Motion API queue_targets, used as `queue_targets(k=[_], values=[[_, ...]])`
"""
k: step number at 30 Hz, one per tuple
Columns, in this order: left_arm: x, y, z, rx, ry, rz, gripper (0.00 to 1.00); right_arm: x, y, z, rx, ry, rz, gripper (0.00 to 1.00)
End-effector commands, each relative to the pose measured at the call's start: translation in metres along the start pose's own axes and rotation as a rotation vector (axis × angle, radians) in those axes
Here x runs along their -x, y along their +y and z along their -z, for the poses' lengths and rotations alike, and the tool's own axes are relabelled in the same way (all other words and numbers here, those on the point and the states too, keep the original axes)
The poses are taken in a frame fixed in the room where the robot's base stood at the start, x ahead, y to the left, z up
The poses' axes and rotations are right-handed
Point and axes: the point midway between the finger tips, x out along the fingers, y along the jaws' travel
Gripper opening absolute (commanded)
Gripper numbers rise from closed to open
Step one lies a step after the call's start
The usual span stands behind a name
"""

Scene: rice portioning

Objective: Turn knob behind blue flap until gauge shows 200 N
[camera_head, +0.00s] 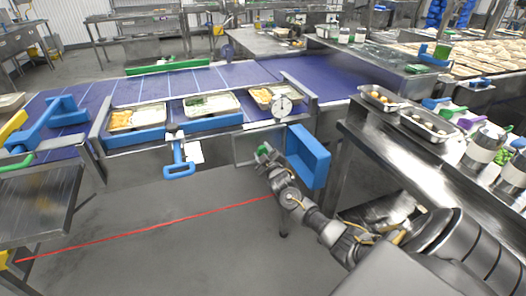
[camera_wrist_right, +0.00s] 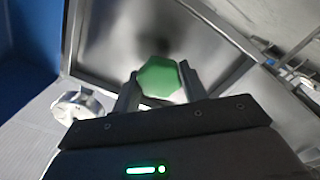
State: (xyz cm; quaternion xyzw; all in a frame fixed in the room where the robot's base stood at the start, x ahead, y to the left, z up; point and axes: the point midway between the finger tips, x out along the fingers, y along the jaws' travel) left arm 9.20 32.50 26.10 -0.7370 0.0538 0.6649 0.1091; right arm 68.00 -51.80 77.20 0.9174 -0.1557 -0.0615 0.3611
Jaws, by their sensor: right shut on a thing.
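The blue flap (camera_head: 309,156) stands swung open to the right of a grey metal recess (camera_head: 248,151) under the conveyor. My right gripper (camera_head: 266,157) reaches into the recess and is shut on the green knob (camera_head: 263,150). In the right wrist view the green knob (camera_wrist_right: 159,78) sits between the two fingers (camera_wrist_right: 158,90). The round white gauge (camera_head: 281,106) is above the recess on the conveyor edge. Its face is too small to read its value. Part of a round metal thing, possibly the gauge, shows at lower left in the wrist view. My left gripper is not in view.
Trays of food (camera_head: 137,118) stand along the blue conveyor (camera_head: 240,76). A blue-handled tool (camera_head: 179,168) hangs at the conveyor front. A steel counter (camera_head: 420,163) with egg trays and jars is at right. A red line (camera_head: 150,231) crosses the open grey floor.

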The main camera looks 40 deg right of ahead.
Motion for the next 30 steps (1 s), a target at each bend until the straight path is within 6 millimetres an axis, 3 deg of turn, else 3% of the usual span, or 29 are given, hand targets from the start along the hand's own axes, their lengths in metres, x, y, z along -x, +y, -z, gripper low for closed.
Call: queue_targets(k=[20,21,25,30], values=[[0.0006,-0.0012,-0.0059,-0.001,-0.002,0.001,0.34,0.0000,-0.0012,0.0011,0.058,0.003,0.002,0.20],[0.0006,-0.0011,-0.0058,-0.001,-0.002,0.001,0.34,0.0000,-0.0012,0.0011,0.057,0.003,0.002,0.48],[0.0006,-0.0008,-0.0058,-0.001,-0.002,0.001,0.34,0.0000,-0.0009,0.0008,0.057,0.002,0.002,0.65],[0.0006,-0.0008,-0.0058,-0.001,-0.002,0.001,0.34,-0.0001,-0.0006,0.0005,0.057,0.001,0.001,0.65]])
